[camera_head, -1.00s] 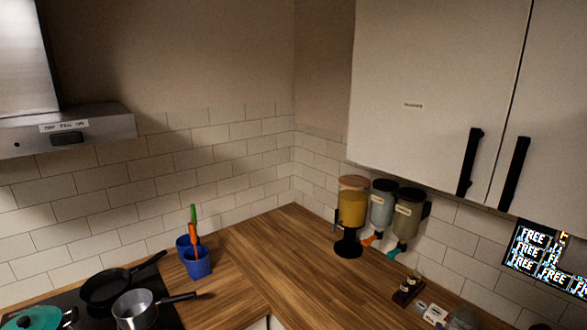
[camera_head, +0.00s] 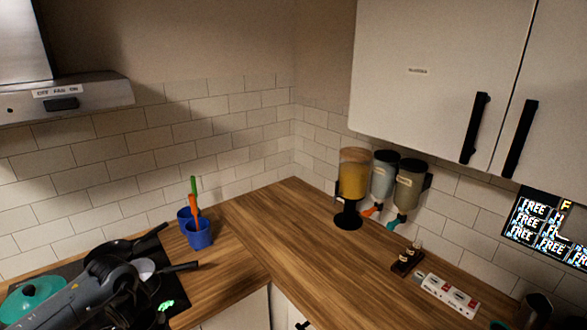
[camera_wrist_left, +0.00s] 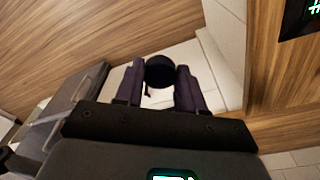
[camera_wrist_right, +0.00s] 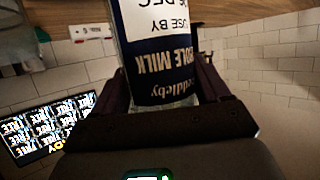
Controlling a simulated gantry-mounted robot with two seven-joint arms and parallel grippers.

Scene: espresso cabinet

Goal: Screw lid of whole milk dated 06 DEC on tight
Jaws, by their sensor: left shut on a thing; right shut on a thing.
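The whole milk bottle (camera_wrist_right: 160,62) has a dark blue label reading whole milk and a white "use by" panel ending in "6 DEC". Its text appears upside down in the right wrist view. My right gripper (camera_wrist_right: 163,82) is shut around its body. The bottle's mouth is hidden. My left gripper (camera_wrist_left: 160,78) is shut on a small, round, dark lid (camera_wrist_left: 159,70), held between the fingertips. No bottle shows beside this lid. In the head view my left arm reaches in over the hob; its fingertips and my right gripper are out of view.
The counter's middle is clear.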

